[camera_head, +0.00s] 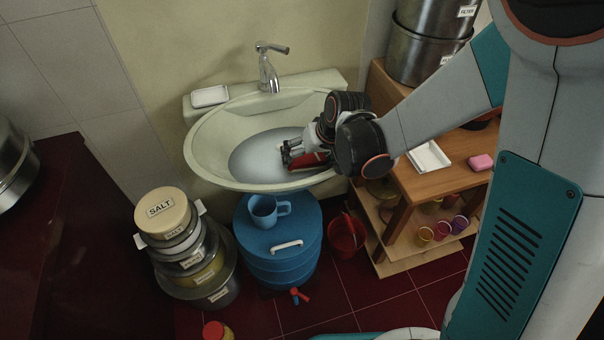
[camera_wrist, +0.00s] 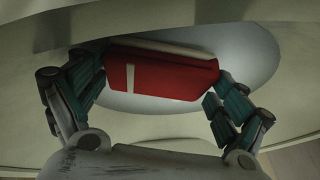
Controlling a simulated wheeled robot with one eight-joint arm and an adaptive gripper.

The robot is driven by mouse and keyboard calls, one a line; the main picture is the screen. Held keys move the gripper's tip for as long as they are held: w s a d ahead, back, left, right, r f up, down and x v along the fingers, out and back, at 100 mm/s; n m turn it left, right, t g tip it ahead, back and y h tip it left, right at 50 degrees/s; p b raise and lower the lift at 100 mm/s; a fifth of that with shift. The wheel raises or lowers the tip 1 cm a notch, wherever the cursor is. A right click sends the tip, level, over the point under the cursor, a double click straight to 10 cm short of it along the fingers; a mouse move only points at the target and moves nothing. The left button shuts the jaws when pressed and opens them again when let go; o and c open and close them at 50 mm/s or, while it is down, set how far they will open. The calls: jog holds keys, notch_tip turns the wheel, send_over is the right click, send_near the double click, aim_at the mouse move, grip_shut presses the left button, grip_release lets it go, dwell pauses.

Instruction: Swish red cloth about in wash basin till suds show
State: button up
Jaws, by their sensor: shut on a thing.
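The red cloth (camera_wrist: 165,74) is a folded bundle with a white stripe, held between the two fingers of my gripper (camera_wrist: 157,80) in the wrist view. In the head view my gripper (camera_head: 292,156) reaches over the right side of the pale wash basin (camera_head: 209,140), and the red cloth (camera_head: 312,161) shows partly at its fingers. Greyish water (camera_head: 258,155) fills the basin's bottom. The cloth is over the water or at its surface; I cannot tell whether it touches. No suds are clear on the water.
A chrome tap (camera_head: 267,72) and a white soap dish (camera_head: 209,96) are at the basin's back. Below stand a blue drum (camera_head: 280,258) with a blue mug (camera_head: 266,210) and a red bucket (camera_head: 345,236). A wooden shelf (camera_head: 440,182) with a pink soap (camera_head: 480,162) is at right.

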jog(key=shift+s+f, duration=0.15)
jog(key=shift+s, duration=0.1)
notch_tip(320, 180, up, 3)
jog(key=shift+a+r+p, duration=0.1)
jog(key=shift+a+p, duration=0.05)
jog(key=shift+p, duration=1)
notch_tip(320, 180, up, 11)
jog(key=p, duration=0.7)
jog(key=shift+w+p, duration=0.1)
jog(key=shift+p, duration=0.25)
